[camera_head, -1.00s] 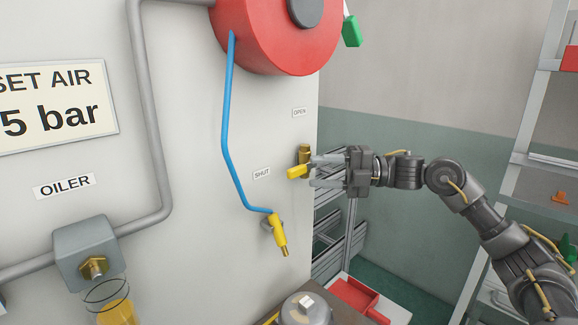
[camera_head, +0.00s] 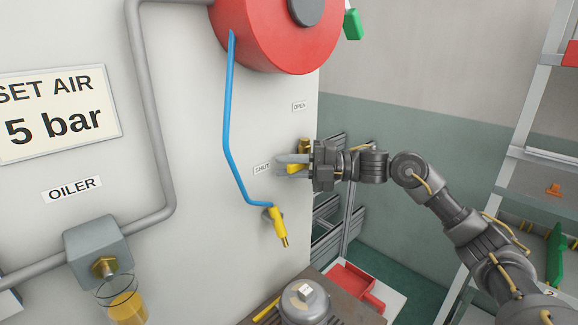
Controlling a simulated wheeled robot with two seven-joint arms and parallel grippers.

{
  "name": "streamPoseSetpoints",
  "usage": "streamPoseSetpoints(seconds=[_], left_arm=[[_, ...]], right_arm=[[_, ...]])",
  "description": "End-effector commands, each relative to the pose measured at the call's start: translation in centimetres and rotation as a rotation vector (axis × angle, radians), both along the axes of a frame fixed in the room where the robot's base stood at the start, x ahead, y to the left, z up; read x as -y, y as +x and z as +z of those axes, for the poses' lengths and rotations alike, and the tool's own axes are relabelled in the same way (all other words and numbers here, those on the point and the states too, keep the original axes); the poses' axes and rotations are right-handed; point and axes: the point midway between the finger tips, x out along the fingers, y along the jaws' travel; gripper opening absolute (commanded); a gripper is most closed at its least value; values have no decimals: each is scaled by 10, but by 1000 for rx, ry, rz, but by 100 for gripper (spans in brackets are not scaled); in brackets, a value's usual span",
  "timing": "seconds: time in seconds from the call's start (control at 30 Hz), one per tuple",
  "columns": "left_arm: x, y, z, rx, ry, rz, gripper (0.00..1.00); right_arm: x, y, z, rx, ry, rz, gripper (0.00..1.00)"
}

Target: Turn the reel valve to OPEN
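The reel valve is a brass body (camera_head: 304,146) with a yellow lever handle (camera_head: 294,169), on the panel's right edge below the red reel. The lever points left, toward the SHUT label (camera_head: 262,169). The OPEN label (camera_head: 300,106) is above the valve. My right gripper (camera_head: 282,165) reaches in from the right. Its grey fingers lie above and below the yellow lever, with part of the lever showing between them. The gripper hides most of the valve, and I cannot tell whether the fingers press on the lever. My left gripper is not in view.
A blue hose (camera_head: 227,130) hangs from the red reel (camera_head: 275,35) to a yellow nozzle (camera_head: 278,225) just below the lever. An oiler (camera_head: 98,250) is at lower left. A shelf rack (camera_head: 515,155) stands at right. Open space lies right of the panel.

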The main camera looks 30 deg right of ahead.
Motion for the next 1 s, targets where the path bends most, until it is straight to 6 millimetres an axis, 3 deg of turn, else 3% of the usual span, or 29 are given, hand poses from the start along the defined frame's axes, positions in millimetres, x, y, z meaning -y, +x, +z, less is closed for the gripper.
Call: streamPoseSetpoints(seconds=[0.03, 0.13, 0.63, 1.0], left_arm=[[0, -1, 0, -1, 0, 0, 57], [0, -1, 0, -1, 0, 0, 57], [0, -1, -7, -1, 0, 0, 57], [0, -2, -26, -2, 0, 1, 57]], right_arm=[[0, 0, 0, 0, 0, 0, 13], [0, 0, 0, 0, 0, 0, 0], [0, 0, 2, -17, 52, 1, 0], [-12, 7, 21, -113, 316, 26, 0]])
